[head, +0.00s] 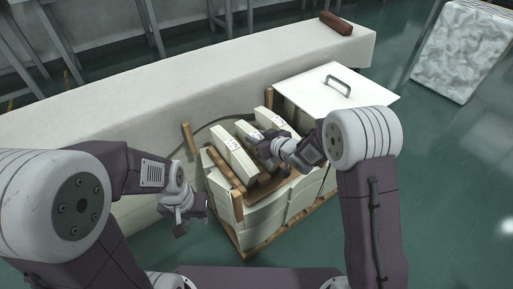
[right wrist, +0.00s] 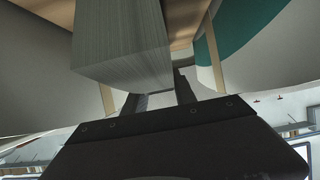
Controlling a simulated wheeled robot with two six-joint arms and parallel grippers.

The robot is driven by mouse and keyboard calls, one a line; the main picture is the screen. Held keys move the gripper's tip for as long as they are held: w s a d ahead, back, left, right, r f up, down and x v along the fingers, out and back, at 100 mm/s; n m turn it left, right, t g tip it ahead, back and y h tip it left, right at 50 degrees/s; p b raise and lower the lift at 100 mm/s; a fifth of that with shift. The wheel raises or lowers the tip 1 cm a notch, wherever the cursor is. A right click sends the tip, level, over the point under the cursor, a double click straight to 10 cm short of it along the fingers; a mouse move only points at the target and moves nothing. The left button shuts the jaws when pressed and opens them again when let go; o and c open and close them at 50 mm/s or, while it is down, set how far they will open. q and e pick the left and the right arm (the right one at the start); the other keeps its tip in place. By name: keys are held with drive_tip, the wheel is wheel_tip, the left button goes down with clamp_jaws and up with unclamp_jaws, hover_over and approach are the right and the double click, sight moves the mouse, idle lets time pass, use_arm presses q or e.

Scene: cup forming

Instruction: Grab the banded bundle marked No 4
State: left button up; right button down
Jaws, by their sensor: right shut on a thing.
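Several pale banded bundles with small labels lie side by side in the top of a wooden-posted stand. The left bundle (head: 235,158), the middle bundle (head: 246,131) and the right bundle (head: 268,120) show in the head view; their label numbers are too small to read. My right gripper (head: 262,150) is shut at the middle bundle, whose near part it hides. In the right wrist view the fingers (right wrist: 165,100) are at a pale stack of sheets (right wrist: 120,50). My left gripper (head: 188,220) hangs left of the stand, apart from the bundles, seemingly open and empty.
Pale stacks (head: 262,221) fill the stand below the bundles. A white lidded box (head: 320,88) with a handle adjoins on the right. A long pale counter (head: 130,92) runs behind, with a brown block (head: 336,24) at its far end. Green floor is open at right.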

idle(0.7)
wheel_tip(320, 180, up, 10)
drive_tip(key=p, duration=0.7)
drive_tip(key=shift+r, duration=0.2)
drive_tip(key=shift+f, duration=0.15)
